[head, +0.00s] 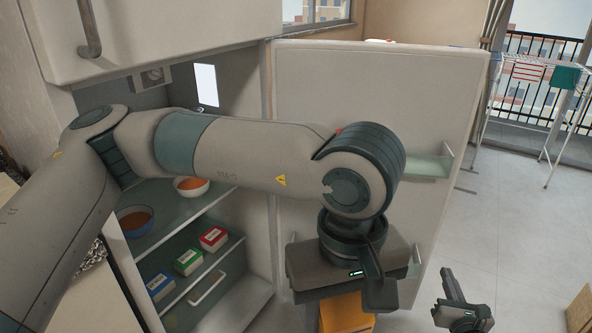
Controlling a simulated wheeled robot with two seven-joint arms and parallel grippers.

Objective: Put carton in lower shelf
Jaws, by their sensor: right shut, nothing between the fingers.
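An orange box-like thing (346,314), perhaps the carton, shows at the bottom edge below my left gripper (345,285). Dark gripper parts lie beside and above it; its lower part is out of frame, and I cannot tell whether the fingers grip it. The open fridge's lower shelf (227,241) holds a red-and-white box (213,238), a green-and-white box (188,262) and a blue-and-white box (159,288). My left arm crosses in front of the upper fridge. My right gripper (448,273) is shut and empty above the floor at the lower right.
The fridge door (440,80) stands open, with a door shelf (432,166) on it. Two bowls, one dark (135,222) and one white (192,188), stand on the shelf above the boxes. A brown box (580,308) sits at the right edge. Floor (500,235) is clear right of the door.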

